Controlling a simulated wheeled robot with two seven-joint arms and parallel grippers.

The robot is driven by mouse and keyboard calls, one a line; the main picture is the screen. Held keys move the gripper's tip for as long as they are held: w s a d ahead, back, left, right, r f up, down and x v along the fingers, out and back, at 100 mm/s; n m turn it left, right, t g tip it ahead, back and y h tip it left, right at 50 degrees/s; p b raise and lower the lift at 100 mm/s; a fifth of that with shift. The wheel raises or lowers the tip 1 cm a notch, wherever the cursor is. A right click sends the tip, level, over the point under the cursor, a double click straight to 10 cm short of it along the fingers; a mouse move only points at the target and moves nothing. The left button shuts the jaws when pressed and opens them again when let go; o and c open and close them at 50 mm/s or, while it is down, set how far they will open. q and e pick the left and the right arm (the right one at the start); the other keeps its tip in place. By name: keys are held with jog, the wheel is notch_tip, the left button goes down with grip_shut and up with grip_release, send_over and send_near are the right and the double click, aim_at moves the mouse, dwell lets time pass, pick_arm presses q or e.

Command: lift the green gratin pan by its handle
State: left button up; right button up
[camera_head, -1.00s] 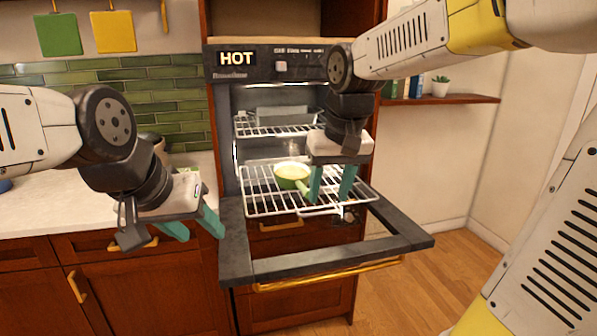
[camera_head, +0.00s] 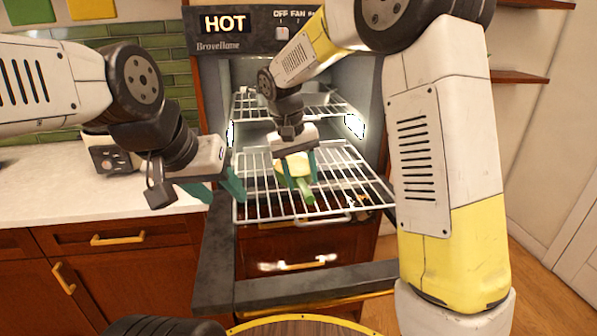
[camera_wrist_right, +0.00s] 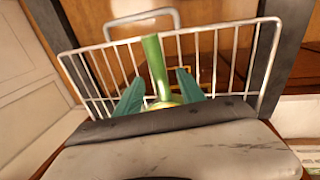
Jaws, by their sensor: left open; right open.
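The green gratin pan (camera_head: 290,159) with pale contents sits on the pulled-out lower wire rack (camera_head: 262,210) of the oven. Its green handle (camera_head: 307,194) points towards me. My right gripper (camera_head: 300,181) is open and comes down over the pan, with its two teal fingers on either side of the handle's base. In the right wrist view the handle (camera_wrist_right: 156,62) rises between the two open fingertips (camera_wrist_right: 158,82); most of the pan body is hidden there. My left gripper (camera_head: 222,190) is open and empty, left of the rack.
The oven, marked HOT (camera_head: 224,23), has its door (camera_head: 290,288) lowered below the rack. An upper rack (camera_head: 330,106) lies behind my right arm. The counter (camera_head: 40,190) is at left with a toaster-like appliance (camera_head: 113,155).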

aim_at(303, 184)
jog(key=f, duration=0.3)
jog(key=shift+d+f, duration=0.3)
jog(key=shift+d, duration=0.1)
grip_shut()
jog(key=shift+w+r, duration=0.1)
dwell(1.0)
